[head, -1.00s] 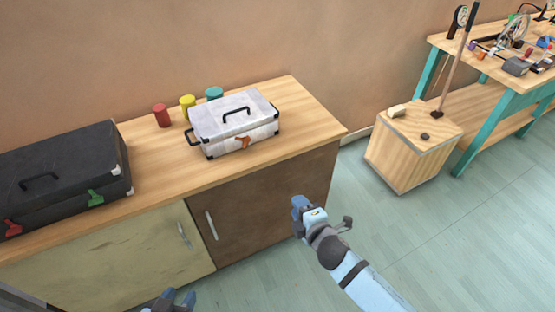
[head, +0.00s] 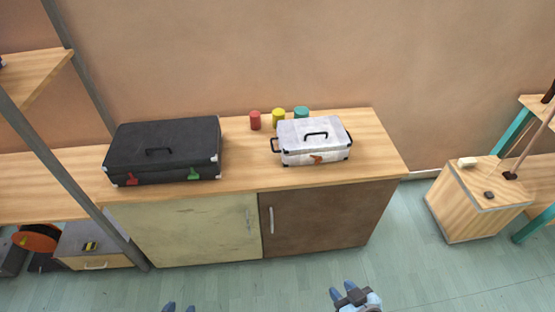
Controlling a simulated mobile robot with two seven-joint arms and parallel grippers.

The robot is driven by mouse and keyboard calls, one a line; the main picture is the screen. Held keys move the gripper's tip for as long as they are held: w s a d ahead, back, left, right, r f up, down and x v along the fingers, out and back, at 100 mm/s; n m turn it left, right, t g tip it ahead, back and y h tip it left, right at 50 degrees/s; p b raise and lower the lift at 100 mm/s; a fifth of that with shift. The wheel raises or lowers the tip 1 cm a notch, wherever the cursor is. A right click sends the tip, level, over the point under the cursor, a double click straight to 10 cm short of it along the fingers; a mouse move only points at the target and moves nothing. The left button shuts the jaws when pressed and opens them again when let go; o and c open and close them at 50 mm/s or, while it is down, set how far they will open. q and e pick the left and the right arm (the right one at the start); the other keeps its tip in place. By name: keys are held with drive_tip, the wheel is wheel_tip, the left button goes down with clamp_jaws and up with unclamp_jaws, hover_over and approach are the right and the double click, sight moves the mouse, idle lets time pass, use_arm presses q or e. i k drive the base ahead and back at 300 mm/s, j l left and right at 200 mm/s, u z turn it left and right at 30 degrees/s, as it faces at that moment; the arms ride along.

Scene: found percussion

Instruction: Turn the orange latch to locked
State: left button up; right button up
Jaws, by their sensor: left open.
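The orange latch (head: 317,159) is on the front face of the white case (head: 297,149), below its black handle. It looks tilted, but it is too small to tell its exact setting. The white case stands closed on the right part of the wooden cabinet top (head: 372,134). My right gripper (head: 350,290) is at the bottom, right of centre, low and away from the case. Its jaw gap is not clear.
A black case (head: 162,146) with a red latch (head: 131,179) and a green latch (head: 194,174) stands left on the cabinet. Red, yellow and teal cans stand behind the white case. A grey shelf post (head: 72,182) is at left, a wooden box (head: 465,206) at right.

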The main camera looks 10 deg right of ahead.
sight(318, 158)
drive_tip(key=l+u, duration=0.2)
drive_tip(key=u, duration=0.25)
drive_tip(key=l+u, duration=0.25)
drive_tip(key=u, duration=0.2)
drive_tip(key=l+u, duration=0.25)
drive_tip(key=u, duration=0.2)
drive_tip(key=k+l+u, duration=0.1)
drive_tip(key=l+u, duration=0.15)
drive_tip(key=k+l+u, duration=0.25)
drive_tip(key=l, duration=0.15)
drive_tip(key=l+u, duration=0.2)
drive_tip(key=k+l+u, duration=0.1)
drive_tip(key=k+l, duration=0.35)
drive_tip(key=l, duration=0.25)
drive_tip(key=k+l+u, duration=0.1)
drive_tip(key=k+l, duration=0.4)
drive_tip(key=l, duration=0.1)
